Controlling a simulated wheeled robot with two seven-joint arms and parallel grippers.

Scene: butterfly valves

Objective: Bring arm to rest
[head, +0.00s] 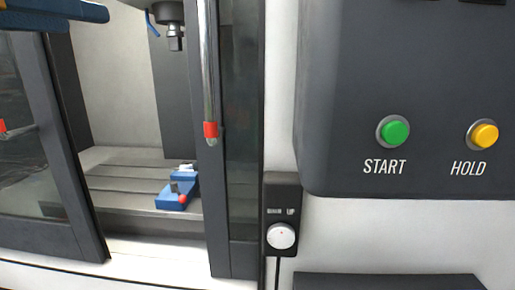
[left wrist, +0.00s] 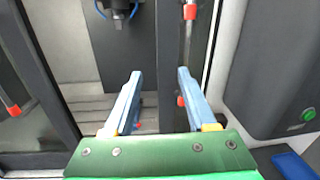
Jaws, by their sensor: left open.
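My left gripper (head: 88,17) shows at the top left corner of the head view, partly cut off by the frame. In the left wrist view its two blue fingers (left wrist: 160,75) stand well apart with nothing between them. It is in front of the machine's open doorway. My right gripper is in neither view.
The machine's left door (head: 85,215) and right door (head: 236,185) frame an opening. Inside are a blue vise (head: 172,198) on the slotted table (head: 120,190) and a spindle (head: 174,40) above. A control panel (head: 420,95) with a green START button (head: 393,132) stands at right.

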